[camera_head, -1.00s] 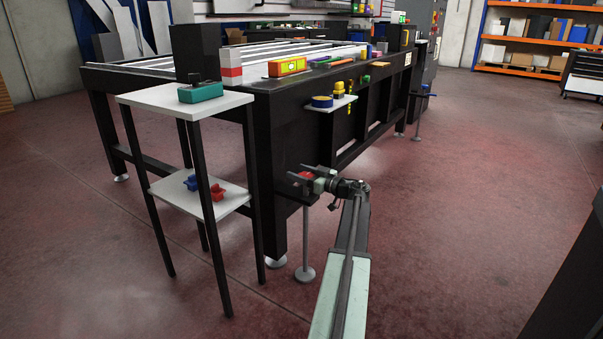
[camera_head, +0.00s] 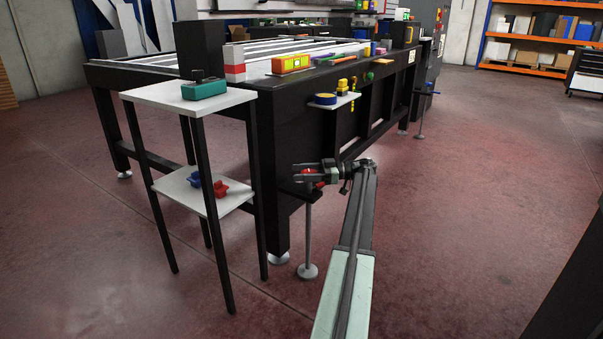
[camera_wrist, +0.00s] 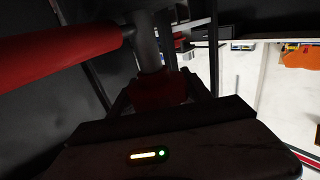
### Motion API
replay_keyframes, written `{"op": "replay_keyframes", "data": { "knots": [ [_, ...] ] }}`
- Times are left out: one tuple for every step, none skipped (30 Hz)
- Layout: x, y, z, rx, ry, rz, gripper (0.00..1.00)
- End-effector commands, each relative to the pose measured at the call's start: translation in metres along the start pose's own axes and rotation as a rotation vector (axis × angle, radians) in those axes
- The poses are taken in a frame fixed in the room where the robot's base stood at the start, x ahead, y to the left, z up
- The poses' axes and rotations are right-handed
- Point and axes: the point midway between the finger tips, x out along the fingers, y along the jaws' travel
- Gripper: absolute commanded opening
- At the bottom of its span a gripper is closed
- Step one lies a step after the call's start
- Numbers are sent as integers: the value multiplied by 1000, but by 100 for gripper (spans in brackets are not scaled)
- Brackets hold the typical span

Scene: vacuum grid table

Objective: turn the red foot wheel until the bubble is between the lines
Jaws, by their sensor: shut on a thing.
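The red foot wheel (camera_head: 319,184) is at the near corner of the dark table, above a slim post with a round foot. My gripper (camera_head: 300,171) is shut on the wheel and hides most of it. In the wrist view, red wheel material (camera_wrist: 160,88) lies at the jaws below a grey stem, and a red bar (camera_wrist: 60,55) crosses the upper left. An orange level (camera_head: 291,63) with a pale yellow window lies on the table's near edge. Its bubble and lines are too small to make out.
A white two-shelf stand (camera_head: 160,93) is left of the wheel, with a green tool (camera_head: 204,89) on top and blue and red knobs below. A small side shelf (camera_head: 345,101) juts from the table above my gripper. The floor at right is clear.

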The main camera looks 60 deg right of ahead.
Motion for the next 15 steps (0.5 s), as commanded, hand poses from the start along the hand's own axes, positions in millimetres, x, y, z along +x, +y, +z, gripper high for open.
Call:
{"op": "replay_keyframes", "data": {
  "knots": [
    [0,1,0,-1,0,-10,16],
    [0,1,0,-1,0,-16,16],
    [0,0,0,-1,0,-23,16],
    [0,0,0,-1,0,-27,16],
    [0,0,0,-1,0,-30,16],
    [0,-1,0,-1,0,-33,16],
    [0,-1,0,-1,0,-35,16],
    [0,-1,0,-1,0,-36,16],
    [0,-1,0,-1,0,-37,16],
    [0,-1,0,-1,0,-37,16],
    [0,-1,0,-1,0,-37,16],
    [0,-1,0,-1,0,-37,16],
    [0,-1,0,-1,0,-37,16],
    [0,-1,0,-1,0,-37,16],
    [0,-1,0,-1,0,-37,16]
  ]
}}
